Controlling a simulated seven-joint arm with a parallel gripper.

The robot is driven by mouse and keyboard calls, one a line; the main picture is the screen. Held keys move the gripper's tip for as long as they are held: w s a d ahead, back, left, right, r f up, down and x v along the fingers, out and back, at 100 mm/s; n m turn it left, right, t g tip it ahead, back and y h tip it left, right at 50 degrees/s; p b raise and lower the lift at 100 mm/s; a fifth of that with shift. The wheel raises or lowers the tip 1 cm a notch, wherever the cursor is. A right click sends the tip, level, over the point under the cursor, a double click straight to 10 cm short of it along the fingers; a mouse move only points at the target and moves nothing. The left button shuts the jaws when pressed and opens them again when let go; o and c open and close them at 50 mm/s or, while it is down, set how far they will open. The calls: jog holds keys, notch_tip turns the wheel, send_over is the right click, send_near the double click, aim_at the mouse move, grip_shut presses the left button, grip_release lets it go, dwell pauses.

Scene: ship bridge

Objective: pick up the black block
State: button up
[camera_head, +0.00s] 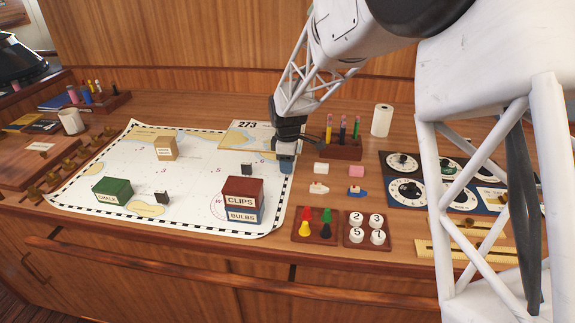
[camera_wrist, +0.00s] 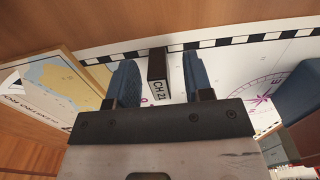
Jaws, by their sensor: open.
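Two small black blocks stand on the white chart: one (camera_head: 247,169) just left of my gripper (camera_head: 286,164), the other (camera_head: 162,197) farther left beside the green box. In the wrist view a black block (camera_wrist: 157,66) with a white "CH 21" label shows between the two blue fingers of my gripper (camera_wrist: 157,80). It looks like the nearer block, and I cannot tell how far it is from the fingertips. My gripper is open and empty, low over the chart's right edge.
On the chart (camera_head: 130,150) stand a tan box (camera_head: 166,148), a green chalk box (camera_head: 112,191) and a red clips box (camera_head: 242,191) on a blue bulbs box (camera_head: 241,215). A pen holder (camera_head: 340,148) and small game pieces lie right of my gripper.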

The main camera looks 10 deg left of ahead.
jog(key=shift+f, duration=0.4)
grip_shut()
dwell(0.4)
